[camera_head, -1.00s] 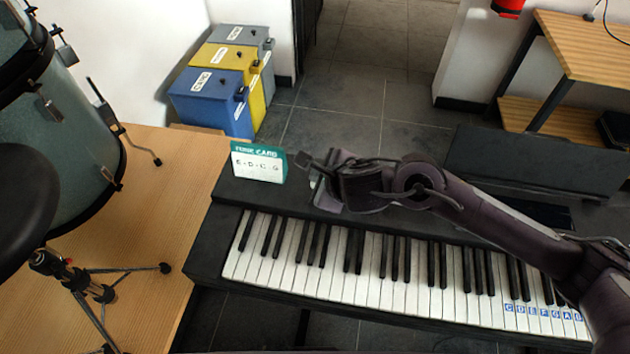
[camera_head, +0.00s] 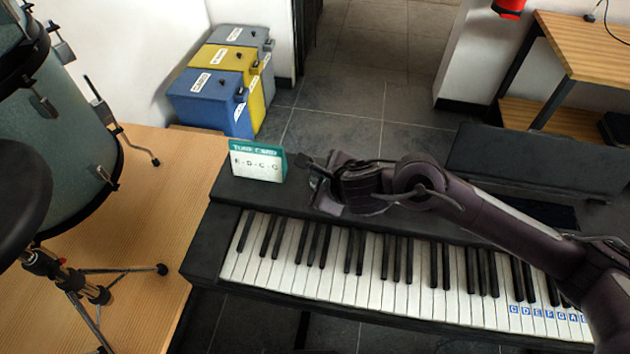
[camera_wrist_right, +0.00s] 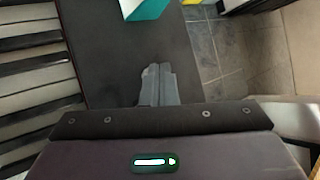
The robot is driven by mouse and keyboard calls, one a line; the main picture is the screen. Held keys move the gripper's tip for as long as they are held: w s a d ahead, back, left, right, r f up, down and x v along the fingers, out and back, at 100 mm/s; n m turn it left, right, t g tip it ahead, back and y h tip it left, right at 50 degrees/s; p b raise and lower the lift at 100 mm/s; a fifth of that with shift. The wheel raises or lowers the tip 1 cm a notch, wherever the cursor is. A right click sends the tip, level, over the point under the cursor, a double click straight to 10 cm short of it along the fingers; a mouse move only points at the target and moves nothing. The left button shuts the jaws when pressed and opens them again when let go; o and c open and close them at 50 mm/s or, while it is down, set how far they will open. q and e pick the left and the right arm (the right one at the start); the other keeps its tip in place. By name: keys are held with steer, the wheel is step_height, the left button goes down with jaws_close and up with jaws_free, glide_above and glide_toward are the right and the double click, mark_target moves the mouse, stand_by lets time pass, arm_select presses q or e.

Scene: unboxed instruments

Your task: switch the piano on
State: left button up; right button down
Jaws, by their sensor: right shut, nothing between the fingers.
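The piano (camera_head: 207,248) is a black keyboard with white and black keys, and its dark top panel also shows in the right wrist view (camera_wrist_right: 100,40). My right gripper (camera_head: 322,202) is low over the top panel, behind the keys and right of the tune card. In the right wrist view its grey fingers (camera_wrist_right: 157,72) are together and empty, over the dark panel. I cannot tell whether they touch it. I cannot make out a power switch; my right arm hides part of the panel and the right end. My left gripper is not in view.
A white and green tune card (camera_head: 258,164) stands on the piano's top left. A drum (camera_head: 75,150) and its stand are on a wooden platform (camera_head: 150,215) at left. Blue, yellow and grey boxes (camera_head: 212,100) stand behind. A black bench (camera_head: 530,160) is at right.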

stand_by(0.3)
steer(key=shift+r+p, duration=0.35)
steer(key=shift+r, duration=0.2)
steer(key=shift+r+p, duration=2.2)
steer(key=shift+r, duration=0.8)
